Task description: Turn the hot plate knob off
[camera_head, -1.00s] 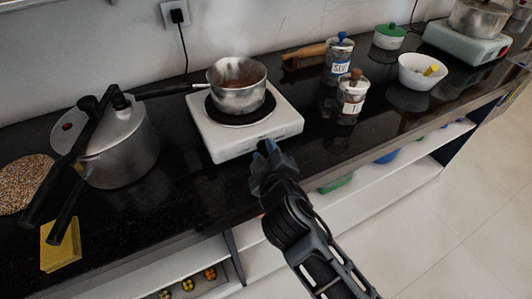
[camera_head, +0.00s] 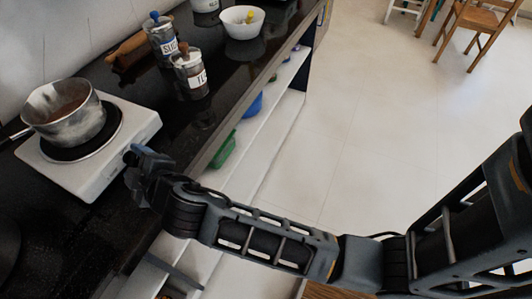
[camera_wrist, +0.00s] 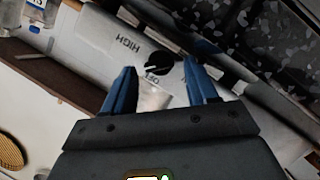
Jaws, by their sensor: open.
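The white hot plate (camera_head: 72,178) stands on the black counter, with a metal pot (camera_head: 68,118) of brown contents on its black burner. In the wrist view, the hot plate's front panel (camera_wrist: 100,38) carries a round black knob (camera_wrist: 160,65) with a white pointer line. The word HIGH is printed beside the knob, and other lettering near it is only partly readable. My gripper (camera_wrist: 158,68) is open, its two blue fingers on either side of the knob in that view. Contact cannot be told. In the head view my gripper (camera_head: 134,163) is at the hot plate's front edge and hides the knob.
Two labelled jars, one blue-topped (camera_head: 162,40) and one brown-topped (camera_head: 190,75), stand behind the hot plate. A white bowl (camera_head: 243,25) is farther along the counter. A shelf below holds a green item (camera_head: 222,150) and a blue one (camera_head: 253,105). Open floor (camera_head: 345,140) lies to the right.

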